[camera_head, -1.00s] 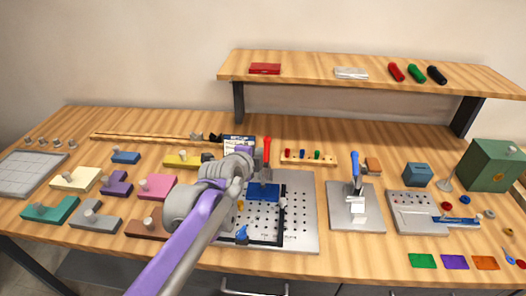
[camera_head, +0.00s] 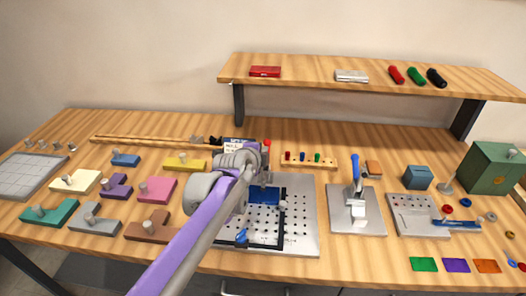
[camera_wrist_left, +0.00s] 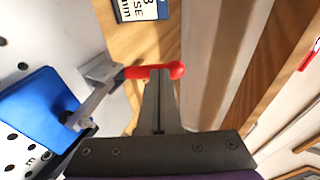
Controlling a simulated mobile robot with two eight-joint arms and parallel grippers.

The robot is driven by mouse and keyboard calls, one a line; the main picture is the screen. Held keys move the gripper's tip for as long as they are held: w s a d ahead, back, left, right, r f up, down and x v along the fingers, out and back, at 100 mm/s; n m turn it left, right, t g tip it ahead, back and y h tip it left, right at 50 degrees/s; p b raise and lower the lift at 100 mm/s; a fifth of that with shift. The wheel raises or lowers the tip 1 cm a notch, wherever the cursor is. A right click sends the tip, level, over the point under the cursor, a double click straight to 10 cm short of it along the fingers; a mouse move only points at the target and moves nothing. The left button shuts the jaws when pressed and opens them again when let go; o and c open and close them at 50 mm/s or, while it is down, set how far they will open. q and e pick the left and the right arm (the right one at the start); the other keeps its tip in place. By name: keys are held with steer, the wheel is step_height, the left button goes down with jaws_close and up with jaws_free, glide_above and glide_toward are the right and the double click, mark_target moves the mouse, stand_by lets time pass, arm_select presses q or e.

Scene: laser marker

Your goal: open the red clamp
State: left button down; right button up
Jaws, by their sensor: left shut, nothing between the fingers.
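The red clamp shows in the head view as a red handle tip (camera_head: 267,143) at the back of the perforated steel plate (camera_head: 303,210); my left arm hides most of it. In the left wrist view its red handle (camera_wrist_left: 174,70) joins a metal arm that reaches to a black tip by the blue plate (camera_wrist_left: 38,103). My left gripper (camera_wrist_left: 160,73) is shut with nothing between its fingers. Its fingertips overlap the red handle in that view; whether they touch it I cannot tell. The blue plate also shows in the head view (camera_head: 265,196). My right gripper is not in view.
A second clamp with a blue handle (camera_head: 355,163) stands on a plate to the right. A peg strip (camera_head: 325,161) lies behind the steel plate. A label card (camera_wrist_left: 137,8) lies near the clamp. Colored blocks lie to the left, and a shelf (camera_head: 380,82) runs above.

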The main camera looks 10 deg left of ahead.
mark_target(265, 145)
arm_select(q)
steer(key=w+g+p, duration=0.1)
steer(key=g+p, duration=0.1)
steer(key=w+g+p, duration=0.1)
steer(key=p, duration=0.2)
steer(key=shift+w+r+n+g, duration=0.2)
steer(key=shift+w+n+g, duration=0.1)
steer(key=shift+w+g, duration=0.1)
steer(key=shift+w+f+g+p, duration=0.35)
steer(key=shift+w+g+p, duration=0.15)
steer(key=shift+g+p, duration=0.4)
steer(key=shift+w+f+p, duration=0.25)
steer(key=shift+p, duration=0.1)
steer(key=shift+w+f, duration=0.1)
